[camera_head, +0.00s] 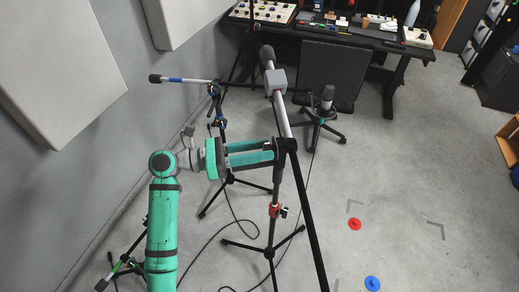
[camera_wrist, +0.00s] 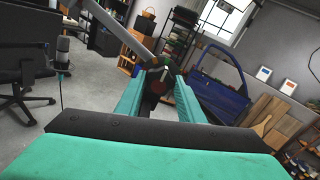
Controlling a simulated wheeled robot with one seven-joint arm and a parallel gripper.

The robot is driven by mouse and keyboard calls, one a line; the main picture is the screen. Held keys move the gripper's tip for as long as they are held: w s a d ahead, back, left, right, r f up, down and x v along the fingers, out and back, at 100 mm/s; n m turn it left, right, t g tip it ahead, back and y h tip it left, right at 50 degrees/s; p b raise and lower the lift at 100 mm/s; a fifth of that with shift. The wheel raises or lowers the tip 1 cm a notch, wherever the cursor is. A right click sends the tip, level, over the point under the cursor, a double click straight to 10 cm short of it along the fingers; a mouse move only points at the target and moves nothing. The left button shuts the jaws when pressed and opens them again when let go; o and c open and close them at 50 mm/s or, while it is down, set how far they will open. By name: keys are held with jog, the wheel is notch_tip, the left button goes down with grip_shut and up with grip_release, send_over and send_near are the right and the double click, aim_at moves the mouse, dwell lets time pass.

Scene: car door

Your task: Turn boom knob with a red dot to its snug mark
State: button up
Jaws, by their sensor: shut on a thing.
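The boom knob (camera_wrist: 157,87) shows in the wrist view as a dark round end with a dull red spot, between the fingers of my gripper (camera_wrist: 159,80). It sits at the black joint of the microphone stand, where the grey boom (camera_wrist: 127,38) crosses. A small white mark shows above it, too small to read. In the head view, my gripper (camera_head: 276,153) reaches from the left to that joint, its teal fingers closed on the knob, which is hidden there. The stand's boom (camera_head: 279,112) slopes, with a grey block (camera_head: 276,82) near its top.
Another stand with a blue-banded boom (camera_head: 182,80) is behind my gripper. A microphone (camera_head: 326,98) stands before the black chair (camera_head: 330,72). Cables lie on the floor. Red (camera_head: 355,224) and blue (camera_head: 372,283) discs lie on open floor at right. A wall is at left.

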jog(key=shift+n, duration=0.3)
jog(key=n, duration=0.3)
jog(key=shift+n, duration=2.1)
jog(key=o, duration=1.1)
jog(key=v, duration=1)
jog(key=shift+s+a, duration=0.1)
jog(key=shift+a, duration=0.25)
